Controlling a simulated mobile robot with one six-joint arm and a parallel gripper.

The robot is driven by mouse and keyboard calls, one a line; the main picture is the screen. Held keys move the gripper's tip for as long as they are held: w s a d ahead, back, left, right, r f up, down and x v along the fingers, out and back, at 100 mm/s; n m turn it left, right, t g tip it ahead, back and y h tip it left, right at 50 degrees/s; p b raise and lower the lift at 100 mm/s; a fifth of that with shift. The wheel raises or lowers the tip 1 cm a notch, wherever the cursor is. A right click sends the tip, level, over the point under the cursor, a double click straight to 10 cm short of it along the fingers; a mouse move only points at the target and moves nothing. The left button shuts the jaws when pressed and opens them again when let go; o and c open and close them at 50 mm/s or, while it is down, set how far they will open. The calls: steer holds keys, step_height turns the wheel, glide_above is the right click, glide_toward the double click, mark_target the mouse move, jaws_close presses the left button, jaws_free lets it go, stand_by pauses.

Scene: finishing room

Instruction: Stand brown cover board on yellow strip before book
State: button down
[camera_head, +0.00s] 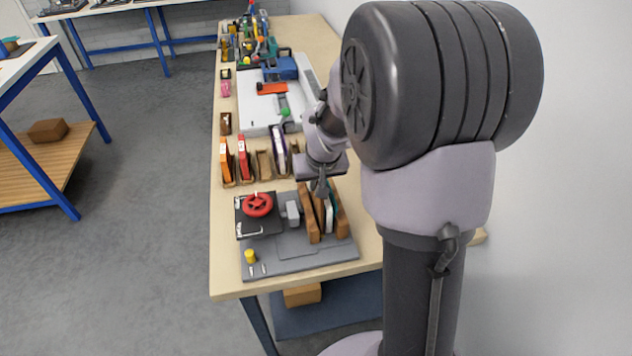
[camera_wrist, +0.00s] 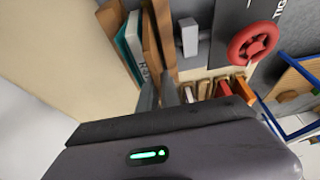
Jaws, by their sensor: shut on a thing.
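My gripper (camera_head: 322,190) is above the press base at the front of the bench. In the wrist view its fingers (camera_wrist: 160,95) are shut on a brown cover board (camera_wrist: 152,50), upright beside the book. Another brown board (camera_head: 308,213) stands on the left of the group, and one more (camera_head: 341,216) on the right. The fingers and boards hide the lower edge of the held board. I cannot make out the yellow strip or whether the board touches it.
A red handwheel (camera_head: 258,204) on a black plate and a grey block (camera_head: 293,213) sit left of the boards. A yellow knob (camera_head: 250,256) is at the front left. Behind, a row of slots holds orange (camera_head: 225,158) and red (camera_head: 243,157) books. The bench's front left corner is bare.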

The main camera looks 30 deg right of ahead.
steer(key=shift+f, duration=0.3)
steer(key=shift+r, duration=0.1)
steer(key=shift+r+p, duration=0.4)
steer(key=shift+r, duration=0.4)
steer(key=shift+f+b, duration=0.85)
steer(key=shift+f, duration=0.05)
stand_by(0.4)
steer(key=c, duration=1.8)
jaws_free()
steer(key=shift+c, duration=0.2)
steer(key=shift+r, duration=0.15)
